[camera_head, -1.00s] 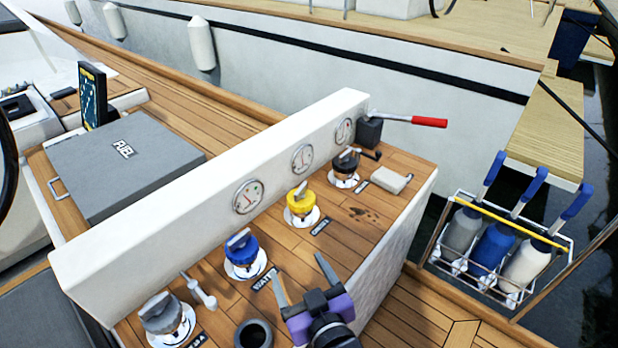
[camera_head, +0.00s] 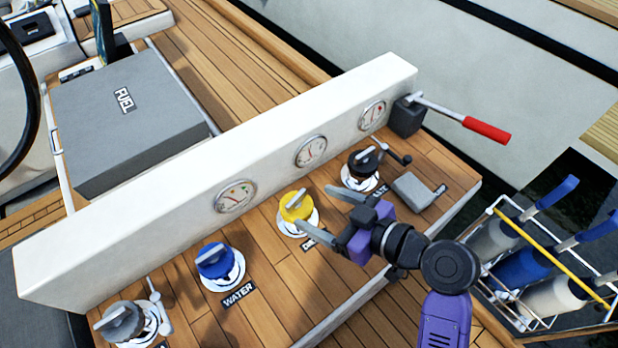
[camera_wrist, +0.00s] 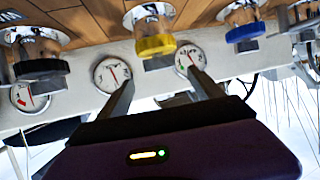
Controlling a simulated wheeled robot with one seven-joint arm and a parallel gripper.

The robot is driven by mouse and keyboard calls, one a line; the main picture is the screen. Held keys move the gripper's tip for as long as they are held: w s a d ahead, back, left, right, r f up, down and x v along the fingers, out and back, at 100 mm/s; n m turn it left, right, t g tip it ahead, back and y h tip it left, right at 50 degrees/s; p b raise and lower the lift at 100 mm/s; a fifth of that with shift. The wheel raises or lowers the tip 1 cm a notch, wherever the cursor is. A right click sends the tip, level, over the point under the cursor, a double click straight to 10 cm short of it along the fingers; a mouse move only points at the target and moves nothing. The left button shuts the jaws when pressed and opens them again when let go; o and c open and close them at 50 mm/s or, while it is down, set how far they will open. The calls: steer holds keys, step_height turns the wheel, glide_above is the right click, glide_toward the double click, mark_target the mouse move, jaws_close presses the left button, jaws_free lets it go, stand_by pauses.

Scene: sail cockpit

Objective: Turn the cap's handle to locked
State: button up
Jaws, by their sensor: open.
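Several deck caps with raised handles stand in a row on the wooden console. The yellow cap (camera_head: 297,206) sits on a white flange, its handle pointing up and right. The black cap (camera_head: 364,161) is to its right, the blue cap (camera_head: 214,262) and grey cap (camera_head: 120,322) to its left. My gripper (camera_head: 313,206) is open and empty, its fingers pointing towards the yellow cap; contact cannot be told. In the wrist view the yellow cap (camera_wrist: 156,46) appears upside down beyond the fingertips (camera_wrist: 160,80), with the black cap (camera_wrist: 38,66) and blue cap (camera_wrist: 245,32) either side.
A white panel with gauges (camera_head: 236,196) rises behind the caps. A red-handled lever (camera_head: 487,130) sticks out at its right end. A grey block (camera_head: 416,190) lies right of the black cap. A rack (camera_head: 498,206) of bottles stands at the right.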

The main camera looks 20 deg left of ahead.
mark_target(298, 199)
steer(key=x, duration=0.7)
steer(key=shift+a+f, duration=0.1)
steer(key=shift+a, duration=0.1)
steer(key=c, duration=1.4)
